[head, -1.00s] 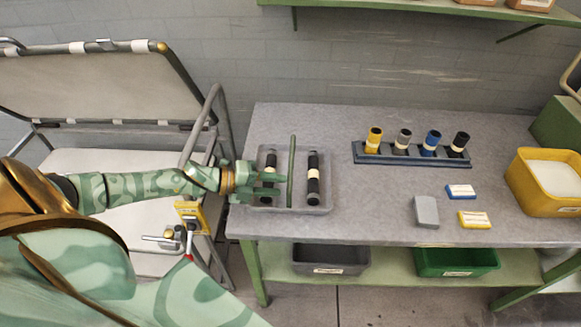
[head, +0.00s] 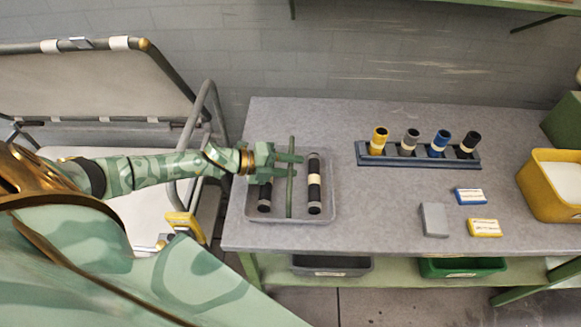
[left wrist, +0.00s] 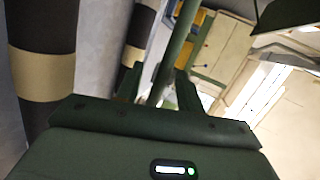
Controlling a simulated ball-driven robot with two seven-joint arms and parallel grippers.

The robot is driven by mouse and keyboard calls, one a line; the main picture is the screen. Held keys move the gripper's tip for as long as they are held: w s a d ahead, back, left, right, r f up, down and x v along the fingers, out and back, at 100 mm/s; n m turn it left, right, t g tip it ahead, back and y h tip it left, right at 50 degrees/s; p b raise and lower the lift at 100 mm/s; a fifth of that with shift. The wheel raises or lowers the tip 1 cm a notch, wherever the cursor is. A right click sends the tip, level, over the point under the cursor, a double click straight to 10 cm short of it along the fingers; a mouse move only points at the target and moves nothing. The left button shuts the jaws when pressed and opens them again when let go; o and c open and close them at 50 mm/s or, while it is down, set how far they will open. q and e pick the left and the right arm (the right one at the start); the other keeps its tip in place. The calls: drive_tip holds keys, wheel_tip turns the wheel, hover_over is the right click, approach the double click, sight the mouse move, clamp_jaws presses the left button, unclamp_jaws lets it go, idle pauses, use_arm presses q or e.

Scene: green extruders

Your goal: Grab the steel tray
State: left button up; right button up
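The steel tray (head: 325,213) is a shallow grey tray at the left end of the grey table. It has a green bar handle (head: 290,200) across its middle. Two black cylinders with cream bands lie in it; the right one (head: 314,190) is clear, the left one (head: 265,197) is partly hidden by my gripper. My left gripper (head: 298,165) is over the tray, its fingers apart and reaching across the handle. In the left wrist view, the handle (left wrist: 176,45) runs between the two open fingers (left wrist: 160,86); contact cannot be told. My right gripper is out of view.
A blue rack (head: 420,158) with several coloured tubes stands behind right of the tray. Small boxes (head: 485,228) and a yellow bin (head: 552,195) are further right. A railed cart (head: 207,110) stands close left of the table.

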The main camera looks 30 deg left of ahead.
use_arm(q)
drive_tip(key=shift+x, duration=1.05)
clamp_jaws()
idle(0.5)
